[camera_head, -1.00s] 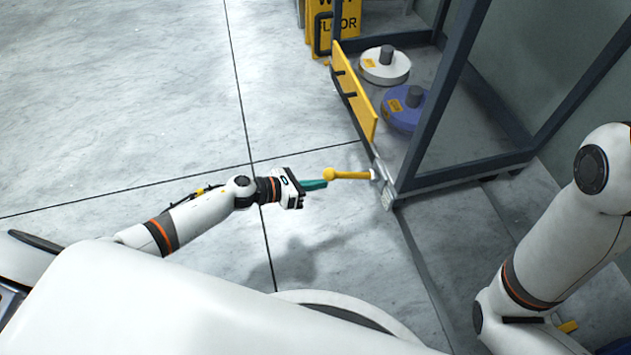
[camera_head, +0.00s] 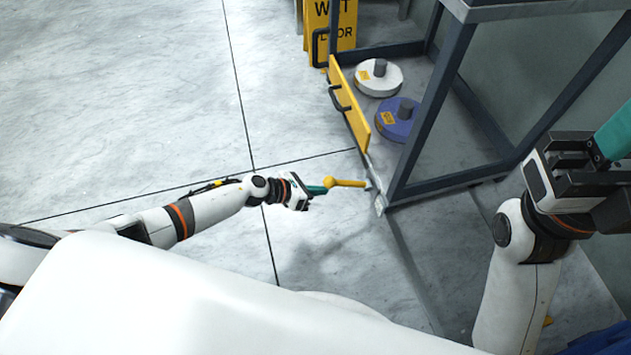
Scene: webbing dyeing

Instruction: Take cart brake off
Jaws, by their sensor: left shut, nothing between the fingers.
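The cart (camera_head: 451,180) is a dark-framed rack at the right of the head view. A yellow brake lever (camera_head: 348,183) with a round knob sticks out to the left from its near lower corner, roughly level. My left gripper (camera_head: 322,189) is shut and empty, its teal fingers at the knob end of the lever. I cannot tell whether they touch it. My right gripper (camera_head: 603,145) is raised at the right edge, its teal fingers partly cut off by the frame, so their opening is hidden.
A white spool (camera_head: 388,80) and a blue spool (camera_head: 392,126) sit inside the cart behind a yellow panel (camera_head: 351,103) with a black handle. A yellow wet-floor sign (camera_head: 345,30) stands behind. The floor (camera_head: 120,110) to the left is clear.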

